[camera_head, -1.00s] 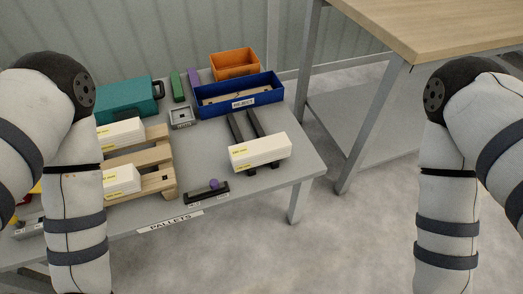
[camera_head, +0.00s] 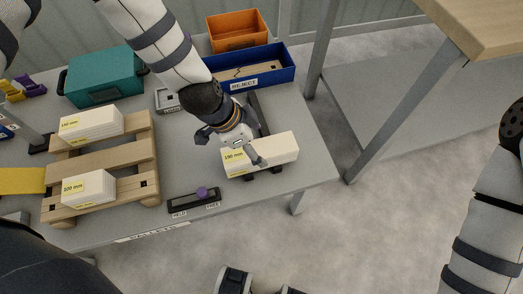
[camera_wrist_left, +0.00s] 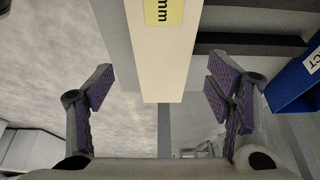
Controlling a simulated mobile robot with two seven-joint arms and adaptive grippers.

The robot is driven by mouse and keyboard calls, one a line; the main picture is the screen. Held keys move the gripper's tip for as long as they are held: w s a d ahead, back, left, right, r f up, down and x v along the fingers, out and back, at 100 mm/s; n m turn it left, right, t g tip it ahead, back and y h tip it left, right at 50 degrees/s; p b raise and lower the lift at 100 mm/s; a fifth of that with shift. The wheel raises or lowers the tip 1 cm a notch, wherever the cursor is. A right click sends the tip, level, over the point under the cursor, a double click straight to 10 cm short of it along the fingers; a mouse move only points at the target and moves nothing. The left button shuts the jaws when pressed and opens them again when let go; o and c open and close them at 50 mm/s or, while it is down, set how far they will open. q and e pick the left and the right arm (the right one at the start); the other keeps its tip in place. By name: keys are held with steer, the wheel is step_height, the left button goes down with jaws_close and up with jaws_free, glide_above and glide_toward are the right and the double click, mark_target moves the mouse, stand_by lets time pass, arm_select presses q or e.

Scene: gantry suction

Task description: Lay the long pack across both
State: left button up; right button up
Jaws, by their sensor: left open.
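The long white pack (camera_head: 278,152) has a yellow label reading 190 mm and lies across dark rails on the right of the grey table. My left gripper (camera_head: 231,148) is over its left part, open, with a finger to each side. In the left wrist view the pack (camera_wrist_left: 163,65) runs between the spread purple-padded fingers (camera_wrist_left: 158,92), with gaps on both sides. Two shorter white packs, the back one (camera_head: 93,123) and the front one (camera_head: 92,189), lie apart on a wooden pallet (camera_head: 105,158), both with yellow labels. My right gripper is out of view.
A blue REJECT tray (camera_head: 280,68) and an orange bin (camera_head: 237,28) stand behind the long pack. A teal case (camera_head: 103,78) stands behind the pallet. A dark strip with a purple knob (camera_head: 202,191) lies near the front edge. A yellow part (camera_head: 20,181) adjoins the pallet's left side.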

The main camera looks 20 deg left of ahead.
mark_target(260, 149)
arm_select(q)
steer(key=x, duration=0.3)
steer(key=shift+s+a+f+b, duration=0.15)
steer(key=shift+a+f+b, duration=0.15)
steer(key=shift+f, duration=0.15)
steer(key=shift+w+d+f, duration=0.2)
steer(key=shift+w+f, duration=0.05)
steer(key=shift+f, duration=0.05)
steer(key=shift+r, duration=0.1)
steer(key=c, duration=1.7)
